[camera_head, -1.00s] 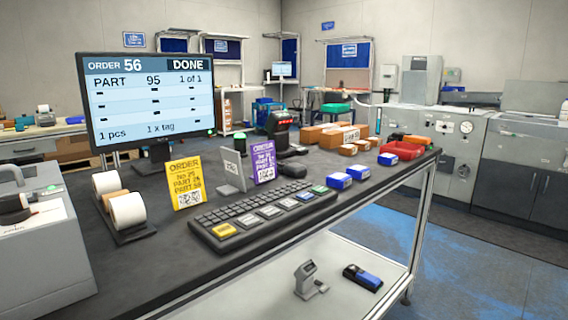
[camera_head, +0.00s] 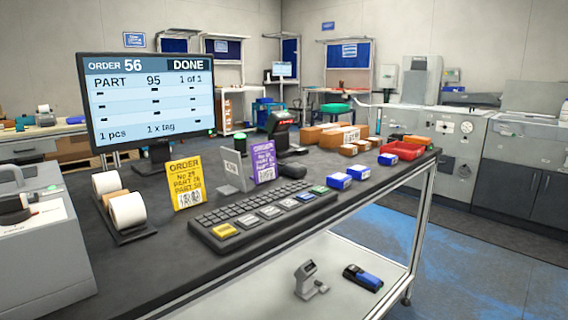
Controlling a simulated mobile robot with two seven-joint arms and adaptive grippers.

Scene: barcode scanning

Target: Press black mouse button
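A small black object that looks like the mouse (camera_head: 292,171) lies on the dark tabletop, behind the keyboard (camera_head: 262,216) and just right of the purple card (camera_head: 263,161). Its buttons are too small to make out. The monitor (camera_head: 152,103) at the left reads ORDER 56, DONE, PART 95, 1 of 1. Neither of my grippers is in view.
A yellow order card (camera_head: 186,183), label rolls (camera_head: 126,209) and a grey printer (camera_head: 40,245) stand left. A black scanner (camera_head: 280,131), cardboard boxes (camera_head: 325,135), blue boxes (camera_head: 339,181) and a red tray (camera_head: 403,150) lie around the mouse's far and right sides.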

